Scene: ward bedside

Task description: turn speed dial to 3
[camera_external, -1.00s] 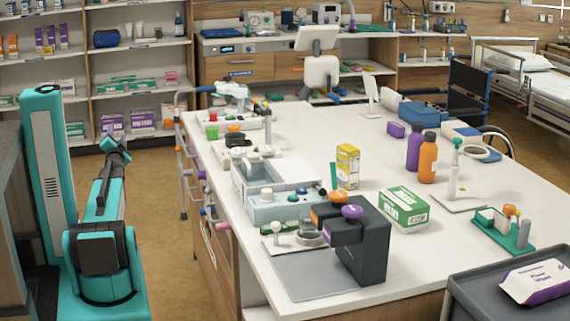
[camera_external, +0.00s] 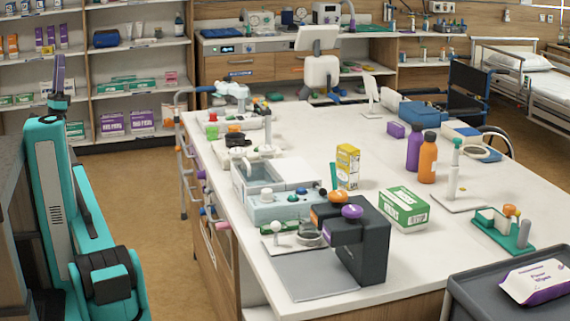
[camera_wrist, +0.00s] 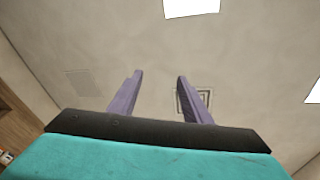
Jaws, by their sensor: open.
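The speed dial cannot be told for certain, as no scale shows. A dark bench device (camera_external: 369,248) with an orange knob (camera_external: 338,196) and a purple knob (camera_external: 352,211) stands at the near edge of the white bench. Behind it, a pale blue-grey bath unit (camera_external: 262,209) carries small white, green and blue knobs. My gripper (camera_external: 60,70) is at the upper left, pointing up, far from the bench and both devices. In the wrist view its purple fingers (camera_wrist: 160,76) are apart with nothing between them.
The wrist view faces the ceiling with a bright light panel (camera_wrist: 191,6). On the bench are a green-white box (camera_external: 404,209), a yellow box (camera_external: 347,166) and purple and orange bottles (camera_external: 428,158). A walking frame (camera_external: 183,150) stands at the bench's left side. Floor (camera_external: 150,215) is clear between my arm and the bench.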

